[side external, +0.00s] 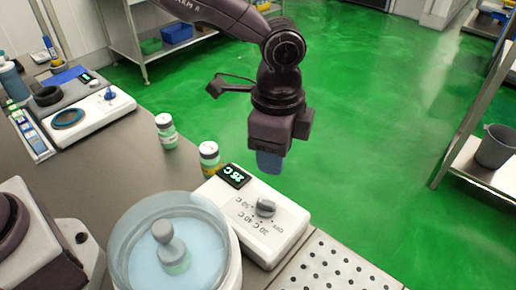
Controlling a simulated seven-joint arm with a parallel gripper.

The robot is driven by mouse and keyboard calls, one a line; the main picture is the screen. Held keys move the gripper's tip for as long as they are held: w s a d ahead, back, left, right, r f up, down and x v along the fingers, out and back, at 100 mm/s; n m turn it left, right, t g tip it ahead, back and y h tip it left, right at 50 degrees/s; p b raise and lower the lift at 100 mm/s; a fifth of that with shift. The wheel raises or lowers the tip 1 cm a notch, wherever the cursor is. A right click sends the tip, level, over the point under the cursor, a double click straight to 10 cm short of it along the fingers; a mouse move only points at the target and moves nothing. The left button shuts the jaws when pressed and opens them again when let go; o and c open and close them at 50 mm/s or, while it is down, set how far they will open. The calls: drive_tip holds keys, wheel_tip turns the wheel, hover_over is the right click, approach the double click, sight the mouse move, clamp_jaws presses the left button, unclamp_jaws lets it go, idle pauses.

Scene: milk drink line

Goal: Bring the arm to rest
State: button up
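My gripper (269,165) points straight down, above and behind the white control box of the warming bath, near the counter's far edge. Its dark body ends in a short blue-grey part, seen as one block. I cannot make out a gap between the fingers, so whether they are open or shut is unclear. No bottle shows in it.
A clear round bath (120,245) holds a small capped bottle (172,250). Its control box (285,228) has a lit display and a knob. Two bottles (166,131) (209,158) stand behind it. A perforated plate (335,272) lies at front right. Another white device (100,112) stands left.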

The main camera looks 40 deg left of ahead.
drive_tip(key=s+a+r+n+t, duration=0.2)
drive_tip(key=s+a+r+n, duration=0.5)
drive_tip(key=a, duration=0.5)
drive_tip(key=s+a+r+n+t, duration=0.3)
drive_tip(key=s+a+r+n, duration=0.3)
drive_tip(key=s+a, duration=0.6)
drive_tip(key=shift+a+r+n+t, duration=0.15)
drive_tip(key=shift+r+n+t, duration=0.2)
drive_tip(key=shift+r, duration=0.6)
